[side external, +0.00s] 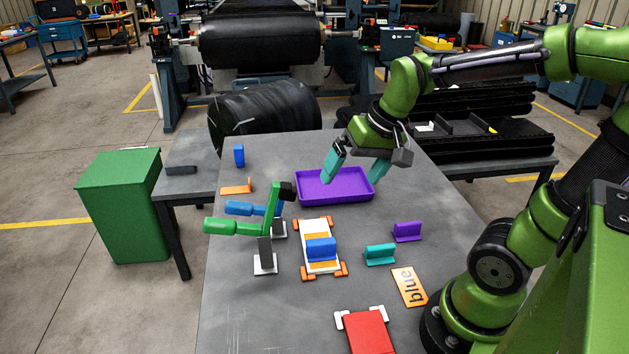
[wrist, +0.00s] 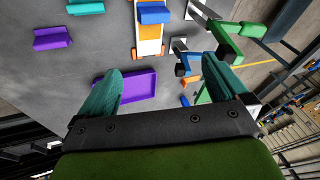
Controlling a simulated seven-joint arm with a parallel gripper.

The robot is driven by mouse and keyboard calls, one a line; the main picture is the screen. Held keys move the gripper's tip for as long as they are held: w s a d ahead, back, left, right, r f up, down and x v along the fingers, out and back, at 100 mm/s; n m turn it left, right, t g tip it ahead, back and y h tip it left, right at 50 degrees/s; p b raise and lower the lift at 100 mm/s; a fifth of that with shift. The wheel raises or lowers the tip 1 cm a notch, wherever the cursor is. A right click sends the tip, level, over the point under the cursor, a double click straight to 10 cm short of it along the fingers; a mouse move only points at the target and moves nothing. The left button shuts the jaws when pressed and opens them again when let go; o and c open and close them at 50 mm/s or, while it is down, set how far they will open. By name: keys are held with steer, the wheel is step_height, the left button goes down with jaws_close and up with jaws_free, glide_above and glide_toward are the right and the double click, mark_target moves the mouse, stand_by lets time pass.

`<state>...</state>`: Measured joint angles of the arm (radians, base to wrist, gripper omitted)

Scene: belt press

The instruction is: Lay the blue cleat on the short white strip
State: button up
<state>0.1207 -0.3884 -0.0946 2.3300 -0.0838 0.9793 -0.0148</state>
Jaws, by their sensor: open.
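The blue cleat (side external: 321,247) lies across the short white strip (side external: 315,226), which has orange bands and sits between orange corner pieces. In the wrist view the blue cleat (wrist: 155,15) is at the top edge, on the strip (wrist: 150,32). My gripper (side external: 350,181) has teal fingers, spread apart and empty. It is above the purple tray (side external: 306,199), behind the strip and apart from the cleat. The fingers (wrist: 162,68) also show apart in the wrist view. The cleat's underside is hidden.
A teal cleat (side external: 380,255) and a purple cleat (side external: 408,231) stand right of the strip. A card reading "blue" (side external: 409,286) and a red plate (side external: 368,332) lie nearer. Green (side external: 237,228) and blue (side external: 245,209) handled clamps stand left. A blue block (side external: 238,156) stands farther back.

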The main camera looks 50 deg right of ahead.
steer(key=s+a+r+n+t+y, duration=0.1)
steer(key=s+a+r+n+t, duration=0.1)
steer(key=a, duration=0.4)
steer(key=shift+s+a+r+t, duration=0.25)
steer(key=shift+s+r+t, duration=0.25)
steer(key=shift+s, duration=0.6)
steer(key=shift+r, duration=0.1)
